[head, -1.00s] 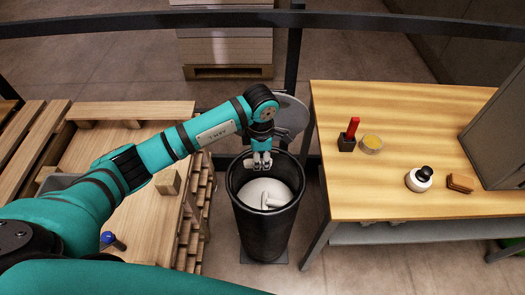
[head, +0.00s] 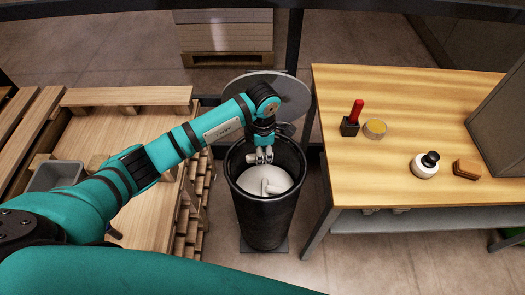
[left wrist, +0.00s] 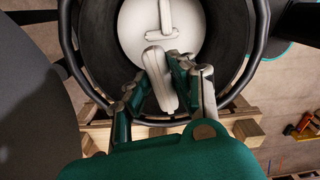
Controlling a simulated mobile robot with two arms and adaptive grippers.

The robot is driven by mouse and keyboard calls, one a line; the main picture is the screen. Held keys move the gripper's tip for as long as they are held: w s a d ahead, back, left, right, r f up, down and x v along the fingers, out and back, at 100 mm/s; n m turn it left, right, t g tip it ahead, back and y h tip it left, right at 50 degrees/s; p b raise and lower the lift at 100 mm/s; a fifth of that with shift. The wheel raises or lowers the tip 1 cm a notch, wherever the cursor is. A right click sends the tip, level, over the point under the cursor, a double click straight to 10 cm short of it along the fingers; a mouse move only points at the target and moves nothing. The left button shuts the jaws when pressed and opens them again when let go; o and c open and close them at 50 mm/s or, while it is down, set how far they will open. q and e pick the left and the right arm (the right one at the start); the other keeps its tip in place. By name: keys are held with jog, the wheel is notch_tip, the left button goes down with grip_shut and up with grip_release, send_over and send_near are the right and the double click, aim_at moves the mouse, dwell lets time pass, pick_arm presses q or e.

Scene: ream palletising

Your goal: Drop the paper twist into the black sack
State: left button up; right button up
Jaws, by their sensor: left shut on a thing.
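The black sack (head: 262,222) is a tall, round, open-topped black container standing on the floor between the pallet and the table. My left gripper (head: 264,155) points down into its mouth, inside the rim near the far side. In the left wrist view the fingers (left wrist: 160,90) are closed around the paper twist (left wrist: 159,75), a pale, elongated piece pointing into the opening. Below it lies a round white surface (left wrist: 135,30) with another pale piece on it. The fingers hide part of the twist. My right gripper is out of view.
A round grey lid (head: 285,92) stands behind the sack. Wooden pallets (head: 120,97) with a grey tray (head: 56,175) are at left.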

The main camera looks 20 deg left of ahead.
pick_arm(q)
jog(key=o, duration=0.8)
notch_tip(320, 180, up, 12)
dwell(0.4)
